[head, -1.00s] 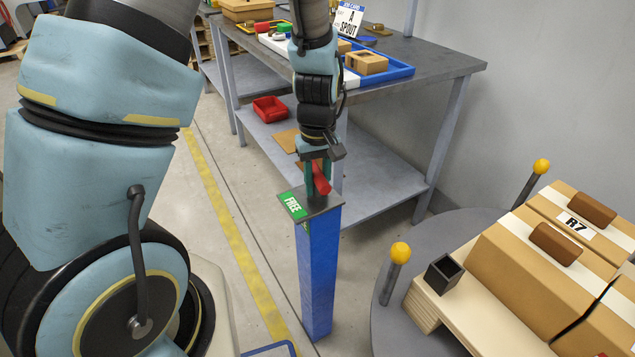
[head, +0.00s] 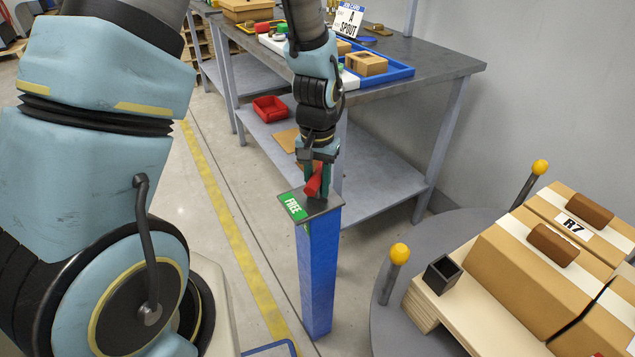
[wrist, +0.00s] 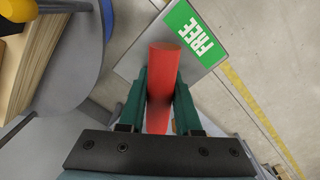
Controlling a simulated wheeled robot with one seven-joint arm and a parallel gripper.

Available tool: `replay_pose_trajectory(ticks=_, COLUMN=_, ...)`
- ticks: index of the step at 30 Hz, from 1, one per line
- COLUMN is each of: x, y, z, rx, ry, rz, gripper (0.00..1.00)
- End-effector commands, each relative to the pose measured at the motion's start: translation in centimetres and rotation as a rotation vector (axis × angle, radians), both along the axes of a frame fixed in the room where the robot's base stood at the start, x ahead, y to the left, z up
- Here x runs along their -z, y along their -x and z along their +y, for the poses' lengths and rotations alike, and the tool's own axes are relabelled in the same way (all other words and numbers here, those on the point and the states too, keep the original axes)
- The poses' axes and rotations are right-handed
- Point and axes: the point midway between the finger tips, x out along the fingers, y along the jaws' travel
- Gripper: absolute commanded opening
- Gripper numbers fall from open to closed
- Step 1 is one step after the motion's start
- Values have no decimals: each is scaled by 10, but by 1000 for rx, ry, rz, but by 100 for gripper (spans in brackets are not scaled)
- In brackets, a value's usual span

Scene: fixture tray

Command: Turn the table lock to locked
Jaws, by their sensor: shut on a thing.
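The table lock is a blue post (head: 319,275) with a grey top plate (head: 322,206) and a red handle (head: 313,184) on it. A green label reading FREE (head: 292,206) lies on the plate's left side. My gripper (head: 317,190) is above the plate with its teal fingers shut on the red handle. In the wrist view the red handle (wrist: 163,75) runs between the two fingers (wrist: 160,92), and the FREE label (wrist: 195,28) shows beyond its end. The fingers hide part of the handle, and its pivot is not visible.
A round grey table (head: 385,315) with cardboard boxes (head: 530,265) and yellow-tipped posts (head: 400,254) stands at the right. A workbench (head: 440,68) with a blue tray and a red bin (head: 270,108) on its shelf is behind the post.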

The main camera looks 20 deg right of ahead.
Motion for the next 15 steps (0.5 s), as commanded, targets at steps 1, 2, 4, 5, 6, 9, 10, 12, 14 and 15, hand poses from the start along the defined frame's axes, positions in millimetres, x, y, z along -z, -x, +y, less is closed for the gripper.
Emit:
replay_pose_trajectory(ticks=1, x=-1, y=-1, z=0, rx=42, ry=1, rz=-1, gripper=0)
replay_pose_trajectory(ticks=2, x=-1, y=-1, z=0, rx=71, ry=1, rz=-1, gripper=0)
replay_pose_trajectory(ticks=4, x=-1, y=-1, z=0, rx=137, ry=1, rz=-1, gripper=0)
replay_pose_trajectory(ticks=5, x=-1, y=-1, z=0, rx=165, ry=1, rz=-1, gripper=0)
replay_pose_trajectory(ticks=6, x=-1, y=-1, z=0, rx=203, ry=1, rz=0, gripper=0)
replay_pose_trajectory(ticks=9, x=-1, y=-1, z=0, rx=299, ry=1, rz=-1, gripper=0)
replay_pose_trajectory(ticks=10, x=-1, y=-1, z=0, rx=327, ry=1, rz=-1, gripper=0)
replay_pose_trajectory(ticks=12, x=-2, y=-1, z=0, rx=394, ry=1, rz=-1, gripper=0)
replay_pose_trajectory(ticks=14, x=-2, y=-1, z=0, rx=450, ry=1, rz=-1, gripper=0)
replay_pose_trajectory(ticks=15, x=-2, y=-1, z=0, rx=487, ry=1, rz=-1, gripper=0)
